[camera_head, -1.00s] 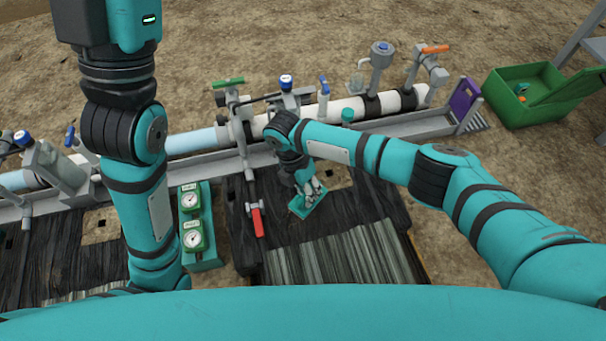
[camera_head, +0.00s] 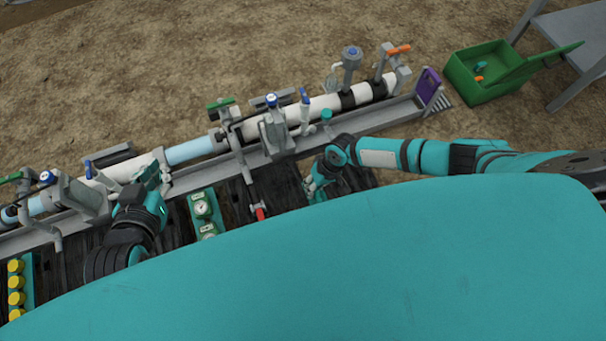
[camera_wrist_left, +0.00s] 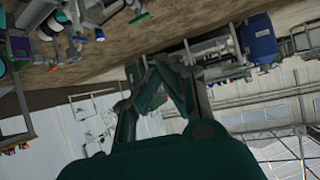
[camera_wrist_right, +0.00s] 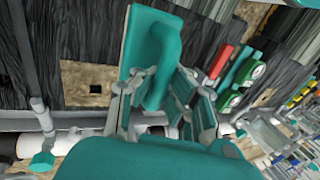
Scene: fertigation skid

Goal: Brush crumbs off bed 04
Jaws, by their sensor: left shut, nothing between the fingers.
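My right gripper (camera_head: 316,182) is low over the dark, film-covered bed (camera_head: 352,180), just in front of the pipe trough. In the right wrist view its fingers (camera_wrist_right: 163,105) are closed around the handle of a teal flat-backed brush (camera_wrist_right: 136,42). The brush's underside is hidden. A beige square patch with a dark hole (camera_wrist_right: 86,82) lies beside the brush on the dark bed; I cannot make out separate crumbs. My left gripper (camera_head: 152,176) is shut and empty, near the trough at the left. Its fingers also show in the left wrist view (camera_wrist_left: 160,72). No bed number is readable.
A two-gauge teal panel (camera_head: 203,210) and a red-handled lever (camera_head: 260,213) stand between my arms. The pipe (camera_head: 190,150) with upright valves runs along the trough (camera_head: 205,178). A green bin (camera_head: 490,75) holds small items at right. Bare soil lies behind.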

